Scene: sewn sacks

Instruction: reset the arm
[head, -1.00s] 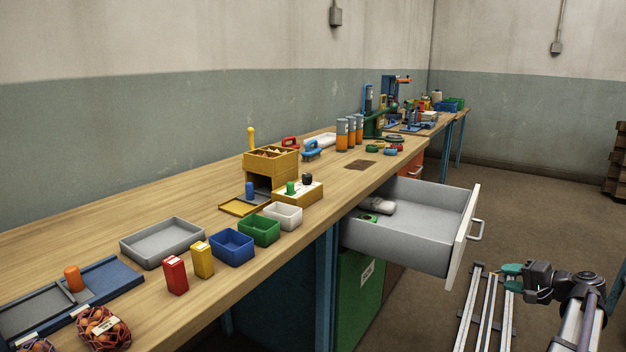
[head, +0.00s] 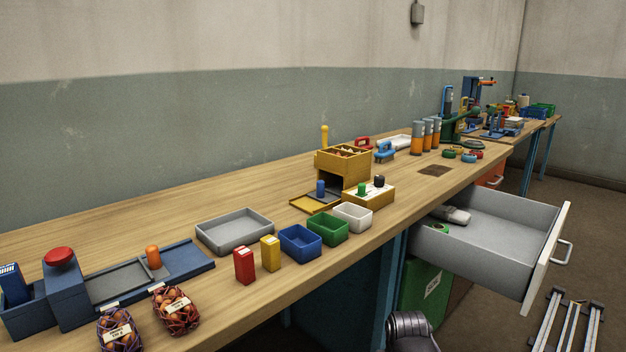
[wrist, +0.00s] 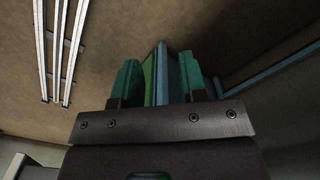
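My gripper (wrist: 158,78) shows in the wrist view with two teal fingers apart and bare space between them. Beyond the gap, a green and a blue upright surface show in the background, not held. In the head view the gripper is out of frame; only a dark ribbed part of my arm (head: 410,328) shows at the bottom edge, in front of the bench.
The wooden bench (head: 100,238) carries bins, a grey tray (head: 205,240) and two netted sacks (head: 176,310) (head: 120,330). An open grey drawer (head: 490,262) juts out at the right. Pale rails (head: 568,325) lie on the floor; they also show in the wrist view (wrist: 62,50).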

